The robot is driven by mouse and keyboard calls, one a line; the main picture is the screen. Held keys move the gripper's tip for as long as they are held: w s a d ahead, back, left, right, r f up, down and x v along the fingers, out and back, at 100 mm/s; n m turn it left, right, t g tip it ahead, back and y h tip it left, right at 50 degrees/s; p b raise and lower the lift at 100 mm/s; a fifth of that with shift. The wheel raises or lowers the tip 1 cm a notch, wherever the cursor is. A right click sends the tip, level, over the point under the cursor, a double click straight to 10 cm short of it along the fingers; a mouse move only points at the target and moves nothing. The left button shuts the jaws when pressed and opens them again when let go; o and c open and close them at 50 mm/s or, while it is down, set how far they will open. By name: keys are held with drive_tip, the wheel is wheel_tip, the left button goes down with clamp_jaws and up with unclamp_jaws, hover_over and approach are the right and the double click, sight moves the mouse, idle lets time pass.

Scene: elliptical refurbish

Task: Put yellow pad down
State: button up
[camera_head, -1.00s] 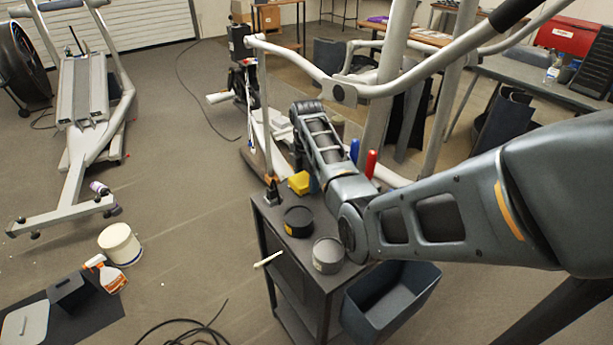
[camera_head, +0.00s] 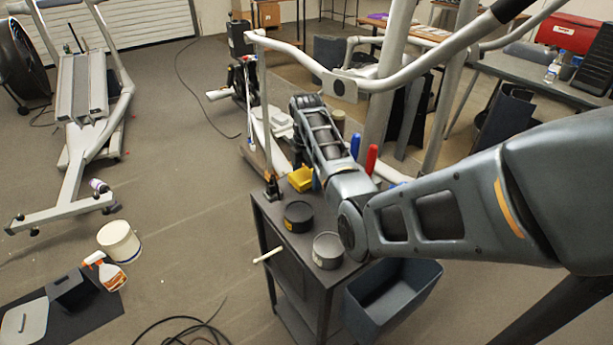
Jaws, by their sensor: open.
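A small yellow pad (camera_head: 300,179) lies at the far end of the dark cart top (camera_head: 268,208), partly covered by my forearm. My gripper (camera_head: 298,160) hangs down from the wrist just above and behind the pad, and only a dark sliver of it shows beside the forearm. It is open. The fingertips are mostly hidden, so I cannot tell whether they touch the pad.
Two dark round tins, one black (camera_head: 298,215) and one grey (camera_head: 327,250), stand on the cart. A blue handle (camera_head: 355,146) and a red handle (camera_head: 371,160) rise beyond it. A grey bin (camera_head: 392,298) hangs at its right side. The elliptical frame (camera_head: 388,85) stands close behind.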

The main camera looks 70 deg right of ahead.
sight(307, 173)
wheel_tip(307, 173, up, 7)
drive_tip(key=shift+s+d+r+b, duration=0.1)
drive_tip(key=shift+r+b, duration=0.1)
drive_tip(key=shift+b, duration=0.2)
idle(0.4)
